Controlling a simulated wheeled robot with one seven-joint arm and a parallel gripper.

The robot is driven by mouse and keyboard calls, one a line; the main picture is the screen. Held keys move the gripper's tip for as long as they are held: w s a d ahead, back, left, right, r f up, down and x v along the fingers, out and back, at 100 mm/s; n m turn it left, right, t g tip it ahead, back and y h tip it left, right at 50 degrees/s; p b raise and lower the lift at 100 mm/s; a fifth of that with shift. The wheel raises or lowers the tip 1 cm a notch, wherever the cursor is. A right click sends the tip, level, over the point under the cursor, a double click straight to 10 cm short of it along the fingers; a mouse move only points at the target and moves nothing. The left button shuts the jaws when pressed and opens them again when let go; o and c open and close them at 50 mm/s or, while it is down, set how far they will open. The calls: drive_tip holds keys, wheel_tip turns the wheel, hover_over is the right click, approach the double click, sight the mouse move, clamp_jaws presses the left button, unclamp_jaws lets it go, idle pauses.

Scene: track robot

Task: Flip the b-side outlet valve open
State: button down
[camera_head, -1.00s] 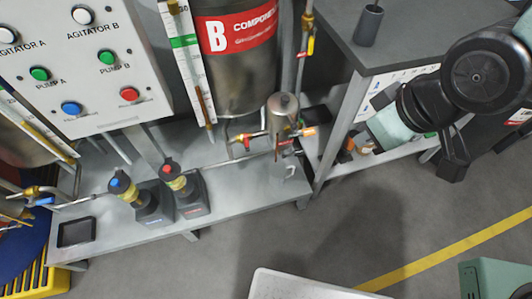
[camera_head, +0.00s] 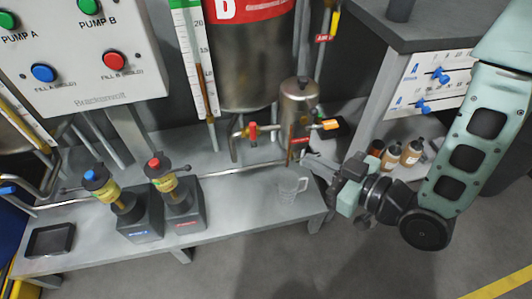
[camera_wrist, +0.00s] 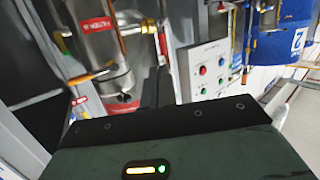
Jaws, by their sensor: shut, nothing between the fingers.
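In the head view, tank B (camera_head: 250,70) stands at the back with pipework below it. A red-handled valve (camera_head: 252,133) sits on the pipe beneath the tank. An orange-handled valve (camera_head: 327,125) sticks out to the right of a small steel canister (camera_head: 299,105). I cannot tell which is the b-side outlet valve. My gripper (camera_head: 312,163) is shut and empty, pointing left, just below and right of the canister, apart from both handles. The wrist view shows a steel canister with a red label (camera_wrist: 97,28) and brass fittings (camera_wrist: 138,27) beyond my gripper's dark body.
Two dark pumps with a blue cap (camera_head: 95,178) and a red cap (camera_head: 155,164) stand to the left. A grey cabinet (camera_head: 385,85) and brown bottles (camera_head: 411,153) are close on the right.

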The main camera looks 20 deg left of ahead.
drive_tip(key=shift+s+d+f+m+t+y+b, duration=0.1)
drive_tip(key=shift+s+d+f+t+y+b, duration=0.1)
drive_tip(key=shift+f+y+b, duration=0.15)
drive_tip(key=shift+s+d+f+m+t+y+b, duration=0.1)
drive_tip(key=shift+s+f+t+y+b, duration=0.15)
drive_tip(key=shift+f, duration=0.2)
drive_tip(key=shift+s+d+f+m+t+y+b, duration=0.1)
drive_tip(key=shift+d+f+t+y+b, duration=0.05)
drive_tip(key=shift+f+y+b, duration=0.25)
drive_tip(key=shift+w+a, duration=0.1)
drive_tip(key=shift+w, duration=0.05)
drive_tip(key=b, duration=1)
approach(253, 135)
drive_tip(key=x, duration=0.6)
drive_tip(key=shift+w+a, duration=0.15)
drive_tip(key=shift+w, duration=0.25)
